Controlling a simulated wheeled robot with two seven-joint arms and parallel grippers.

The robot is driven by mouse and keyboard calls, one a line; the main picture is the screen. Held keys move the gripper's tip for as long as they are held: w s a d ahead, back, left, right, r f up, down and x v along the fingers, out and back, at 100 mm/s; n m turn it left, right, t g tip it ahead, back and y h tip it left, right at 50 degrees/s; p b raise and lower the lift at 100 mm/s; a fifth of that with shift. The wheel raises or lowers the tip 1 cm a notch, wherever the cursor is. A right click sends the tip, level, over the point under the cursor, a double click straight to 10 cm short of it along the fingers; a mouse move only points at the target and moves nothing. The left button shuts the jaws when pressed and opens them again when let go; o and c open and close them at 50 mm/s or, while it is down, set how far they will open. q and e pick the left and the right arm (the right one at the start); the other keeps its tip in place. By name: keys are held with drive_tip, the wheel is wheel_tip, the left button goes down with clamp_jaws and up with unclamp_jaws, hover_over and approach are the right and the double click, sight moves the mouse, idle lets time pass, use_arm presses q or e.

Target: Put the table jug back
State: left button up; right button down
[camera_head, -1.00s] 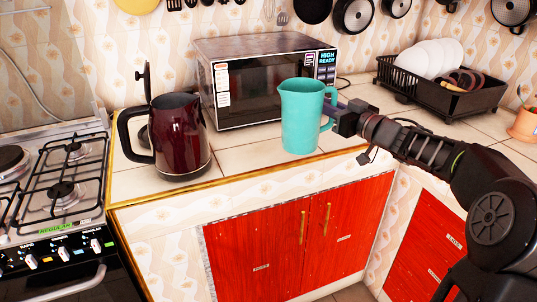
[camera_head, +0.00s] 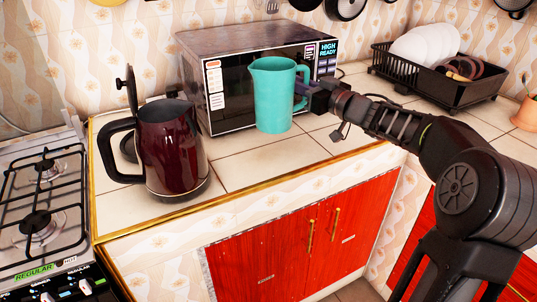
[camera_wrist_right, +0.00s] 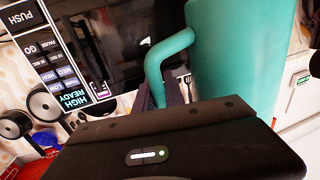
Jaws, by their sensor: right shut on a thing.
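The teal table jug (camera_head: 274,97) is upright in front of the microwave, with its handle on the right. It also shows in the right wrist view (camera_wrist_right: 238,50), where its handle curves down to the fingers. My right gripper (camera_head: 306,95) reaches in from the right and is shut on the jug's handle. In the wrist view the right gripper (camera_wrist_right: 175,95) partly hides the lower handle. I cannot tell for sure whether the jug's base touches the counter. My left gripper is not in view.
The microwave (camera_head: 222,90) stands close behind the jug. A dark red kettle (camera_head: 172,150) is to the left on the tiled counter (camera_head: 262,160). A gas stove (camera_head: 35,200) is at far left. A black dish rack (camera_head: 452,95) with plates stands at right. Counter in front of the jug is clear.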

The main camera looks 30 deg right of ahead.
wheel_tip(320, 180, down, 5)
drive_tip(key=shift+r+b, duration=0.1)
drive_tip(key=shift+b, duration=0.7)
drive_tip(key=shift+f+b, duration=0.7)
drive_tip(key=shift+f, duration=1.95)
drive_tip(key=c, duration=1.4)
unclamp_jaws()
drive_tip(key=shift+s, duration=0.1)
drive_tip(key=s+d, duration=0.2)
drive_tip(key=s, duration=0.9)
drive_tip(key=shift+s+d+p, duration=0.15)
drive_tip(key=shift+s+p, duration=0.15)
drive_tip(key=shift+p, duration=0.05)
